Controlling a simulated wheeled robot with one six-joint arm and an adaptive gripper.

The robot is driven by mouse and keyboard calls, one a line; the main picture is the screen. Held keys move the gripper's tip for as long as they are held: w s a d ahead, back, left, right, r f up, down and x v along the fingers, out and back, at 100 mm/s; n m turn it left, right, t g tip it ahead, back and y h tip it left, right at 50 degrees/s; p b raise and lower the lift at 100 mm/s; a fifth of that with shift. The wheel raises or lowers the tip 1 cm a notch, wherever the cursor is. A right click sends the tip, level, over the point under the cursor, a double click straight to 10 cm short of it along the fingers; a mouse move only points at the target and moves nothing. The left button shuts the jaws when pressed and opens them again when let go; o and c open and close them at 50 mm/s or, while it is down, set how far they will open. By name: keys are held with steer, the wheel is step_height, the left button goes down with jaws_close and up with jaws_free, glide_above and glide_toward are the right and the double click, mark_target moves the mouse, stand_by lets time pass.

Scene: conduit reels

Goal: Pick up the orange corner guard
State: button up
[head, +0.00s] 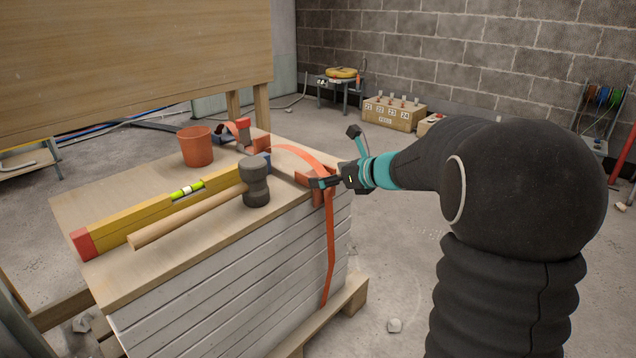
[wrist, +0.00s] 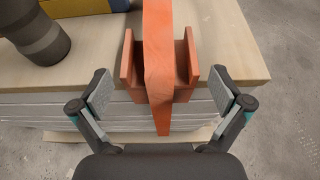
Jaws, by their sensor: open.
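The orange corner guard (head: 302,179) sits over the near right top edge of the white-sided stack, with an orange strap (head: 329,240) running across it and down the side. In the wrist view the guard (wrist: 190,62) shows two upright flanges with the strap (wrist: 158,70) between them. My gripper (head: 326,183) is at the guard. In the wrist view my gripper (wrist: 160,78) is open, with one finger on each side of the guard and strap. Gaps show between the fingers and the guard; nothing is held.
On the wooden top (head: 90,200) lie a yellow level (head: 150,212) and a mallet (head: 256,185). A terracotta bucket (head: 197,147) stands at the back, near another red-orange piece (head: 244,127). A numbered crate (head: 393,113) is by the wall. Floor right of the stack is mostly clear.

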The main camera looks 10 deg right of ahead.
mark_target(319, 174)
steer(key=x, duration=0.3)
steer(key=shift+w+a, duration=0.15)
steer(key=shift+r, duration=0.1)
steer(key=c, duration=1)
